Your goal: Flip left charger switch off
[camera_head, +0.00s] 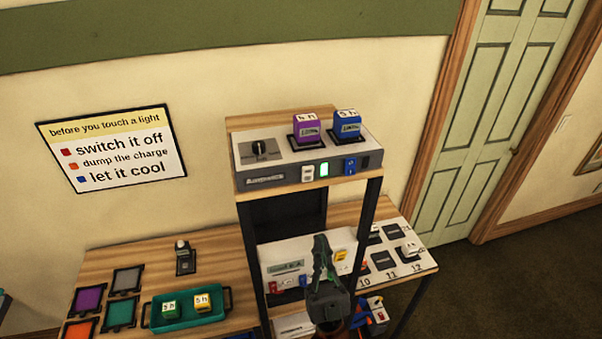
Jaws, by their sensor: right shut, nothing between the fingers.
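The charger (265,180) is a grey box with a pale top on the upper shelf. Its front has a white switch (307,173) on the left, a lit green light (324,169) beside it, a blue switch (350,165), and a dark square (367,162) at the right. A purple battery block (307,127) and a blue battery block (346,124) stand on its top. My right gripper (321,240) is shut and empty, pointing up, below the charger front and apart from the switches. My left gripper is out of view.
A teal tray (228,310) with two blocks is on the lower left table beside coloured pads. Numbered pads (390,262) lie at the right. Shelf posts (364,230) flank my right gripper. A wall sign (112,143) hangs at left.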

